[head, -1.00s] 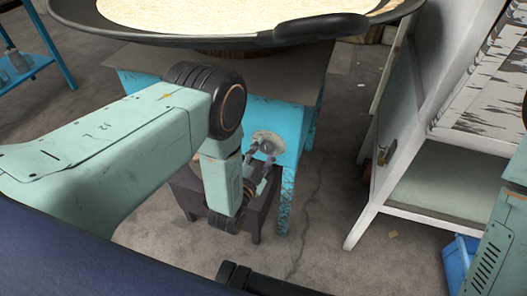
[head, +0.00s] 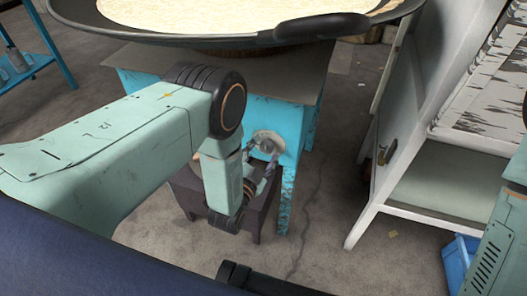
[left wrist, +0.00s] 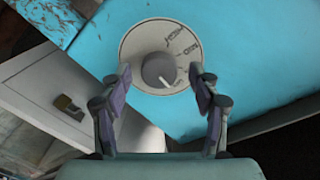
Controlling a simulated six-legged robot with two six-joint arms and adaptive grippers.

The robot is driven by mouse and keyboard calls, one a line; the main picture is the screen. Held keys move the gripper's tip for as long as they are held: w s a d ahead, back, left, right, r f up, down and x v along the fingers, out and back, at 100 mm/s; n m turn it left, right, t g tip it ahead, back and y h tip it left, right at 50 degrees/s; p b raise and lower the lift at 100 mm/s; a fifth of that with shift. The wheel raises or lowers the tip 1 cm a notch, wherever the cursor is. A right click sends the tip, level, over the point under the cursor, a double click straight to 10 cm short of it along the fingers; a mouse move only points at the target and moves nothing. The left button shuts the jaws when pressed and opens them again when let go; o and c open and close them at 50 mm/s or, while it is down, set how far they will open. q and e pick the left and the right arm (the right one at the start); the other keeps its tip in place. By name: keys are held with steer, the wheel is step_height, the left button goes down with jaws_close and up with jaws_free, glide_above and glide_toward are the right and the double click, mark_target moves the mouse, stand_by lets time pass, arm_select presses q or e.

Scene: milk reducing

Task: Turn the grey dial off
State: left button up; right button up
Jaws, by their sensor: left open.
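The grey dial (left wrist: 159,70) is a round knob on a pale plate (left wrist: 140,42) with dark markings, fixed to the blue stand (left wrist: 260,45). In the left wrist view its pointer mark is toward the lower right. In the head view the plate (head: 267,141) shows on the stand's front, partly behind my left gripper (head: 264,164). In the left wrist view my left gripper (left wrist: 161,92) is open, one finger on each side of the knob. I cannot tell whether the fingers touch the plate. My right gripper is not in view; part of my right arm shows at the right edge.
A wide black pan (head: 150,37) of pale liquid sits on the stand. A small dark stool (head: 240,215) is under my left gripper. A white cabinet (head: 363,228) stands at right, with a blue bin (head: 458,262) near it. Grey floor (head: 330,200) lies open between.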

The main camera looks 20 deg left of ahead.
arm_select(q)
steer(key=s, duration=0.7)
steer(key=shift+s+a+r, duration=0.2)
steer(key=shift+s+a, duration=0.05)
steer(key=shift+a, duration=0.05)
